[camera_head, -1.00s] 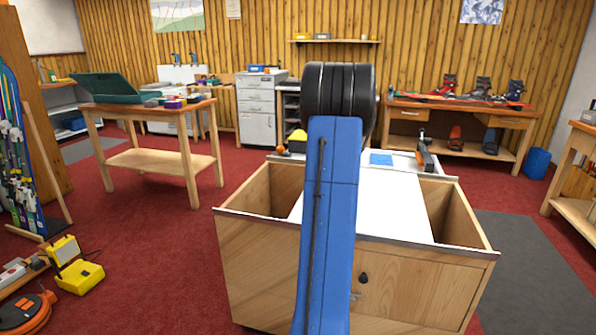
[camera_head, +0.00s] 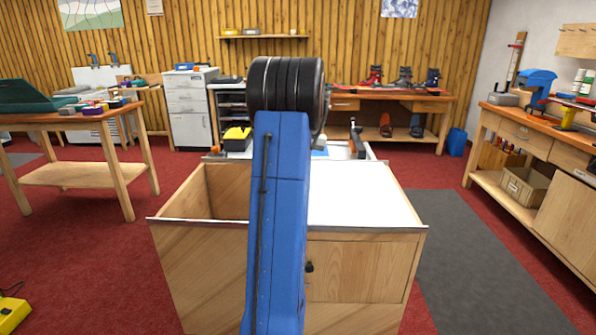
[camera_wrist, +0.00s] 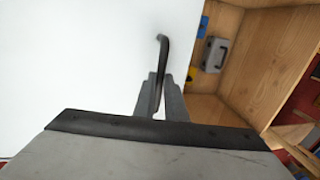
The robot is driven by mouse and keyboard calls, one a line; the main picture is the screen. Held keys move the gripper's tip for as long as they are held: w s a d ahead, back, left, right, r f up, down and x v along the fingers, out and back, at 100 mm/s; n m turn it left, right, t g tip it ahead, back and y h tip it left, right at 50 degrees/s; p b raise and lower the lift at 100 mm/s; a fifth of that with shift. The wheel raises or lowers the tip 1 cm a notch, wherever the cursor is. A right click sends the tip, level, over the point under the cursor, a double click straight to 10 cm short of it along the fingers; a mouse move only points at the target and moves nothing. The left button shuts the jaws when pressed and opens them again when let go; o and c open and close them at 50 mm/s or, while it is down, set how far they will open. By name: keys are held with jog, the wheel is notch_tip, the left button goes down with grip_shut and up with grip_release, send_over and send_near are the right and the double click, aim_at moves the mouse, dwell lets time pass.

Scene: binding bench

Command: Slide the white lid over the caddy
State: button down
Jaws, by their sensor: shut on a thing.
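The caddy (camera_head: 205,270) is a wooden box on the floor in front of me. The flat white lid (camera_head: 360,195) lies on its top and covers the right side up to the right edge; the left compartment is open. In the wrist view the lid (camera_wrist: 75,60) fills the left, and the open wooden compartment (camera_wrist: 265,60) shows at the right. My gripper (camera_wrist: 160,92) is shut on the lid's dark bent handle (camera_wrist: 162,48). In the head view my blue arm hides the gripper and the lid's left edge.
Inside the open compartment lies a small grey case (camera_wrist: 214,55), with blue and yellow things beside it. A workbench (camera_head: 75,118) stands at the left, another bench (camera_head: 540,140) at the right. A grey mat (camera_head: 475,260) leaves free floor right of the caddy.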

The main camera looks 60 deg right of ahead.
jog(key=shift+r, duration=0.1)
jog(key=c, duration=1.8)
grip_release()
jog(key=s+r, duration=0.1)
jog(key=r, duration=0.4)
jog(key=s+d+r, duration=0.1)
jog(key=r, duration=0.5)
jog(key=s+r, duration=0.1)
jog(key=r, duration=0.5)
jog(key=shift+d, duration=0.15)
